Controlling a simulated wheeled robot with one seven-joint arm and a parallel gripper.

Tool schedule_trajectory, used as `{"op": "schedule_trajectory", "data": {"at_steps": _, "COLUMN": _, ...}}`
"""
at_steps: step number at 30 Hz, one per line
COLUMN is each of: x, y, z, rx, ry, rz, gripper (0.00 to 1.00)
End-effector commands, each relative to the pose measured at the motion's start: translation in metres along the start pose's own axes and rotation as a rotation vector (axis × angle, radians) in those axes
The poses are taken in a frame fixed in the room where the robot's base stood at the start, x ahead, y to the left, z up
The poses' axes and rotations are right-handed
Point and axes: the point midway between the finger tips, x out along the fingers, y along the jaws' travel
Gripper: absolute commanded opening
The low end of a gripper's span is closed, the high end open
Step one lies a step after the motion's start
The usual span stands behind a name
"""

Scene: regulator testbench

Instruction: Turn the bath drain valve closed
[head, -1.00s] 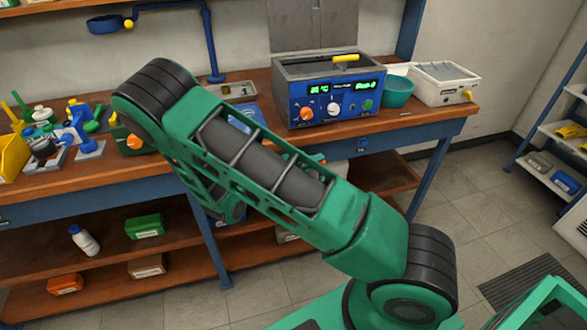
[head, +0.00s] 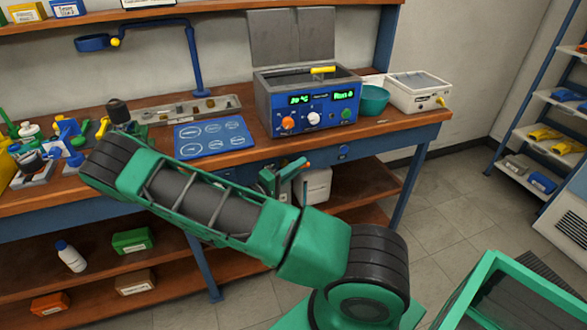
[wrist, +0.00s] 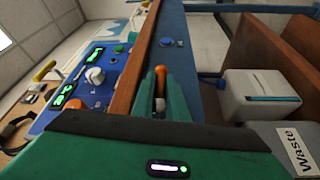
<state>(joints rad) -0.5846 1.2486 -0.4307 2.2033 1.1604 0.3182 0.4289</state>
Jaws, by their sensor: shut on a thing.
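The bath (head: 308,95) is a grey-topped box with a blue front panel on the bench, and it also shows tilted in the wrist view (wrist: 88,80). My gripper (head: 288,172) is at the bench's front edge, below the bath. In the wrist view my gripper (wrist: 161,82) is shut on an orange-ended handle (wrist: 161,74), which appears to be the drain valve handle.
A blue knob (head: 343,151) is on the bench front. A blue mat (head: 213,137), teal bowl (head: 372,98) and white box (head: 419,92) are on top.

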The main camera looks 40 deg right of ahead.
Motion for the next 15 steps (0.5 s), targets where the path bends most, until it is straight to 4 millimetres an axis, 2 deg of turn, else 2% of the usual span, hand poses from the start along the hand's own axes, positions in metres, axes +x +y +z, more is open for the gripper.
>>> {"op": "schedule_trajectory", "data": {"at_steps": 5, "x": -0.0018, "y": -0.0019, "z": -0.0045, "rx": 0.004, "ry": 0.011, "rz": -0.006, "gripper": 0.00}}
{"op": "schedule_trajectory", "data": {"at_steps": 6, "x": -0.0018, "y": -0.0019, "z": -0.0046, "rx": 0.004, "ry": 0.012, "rz": -0.006, "gripper": 0.20}}
{"op": "schedule_trajectory", "data": {"at_steps": 8, "x": -0.0015, "y": -0.0017, "z": -0.0040, "rx": 0.004, "ry": 0.010, "rz": -0.006, "gripper": 0.32}}
{"op": "schedule_trajectory", "data": {"at_steps": 15, "x": -0.0006, "y": -0.0007, "z": -0.0020, "rx": 0.003, "ry": 0.005, "rz": -0.003, "gripper": 0.32}}
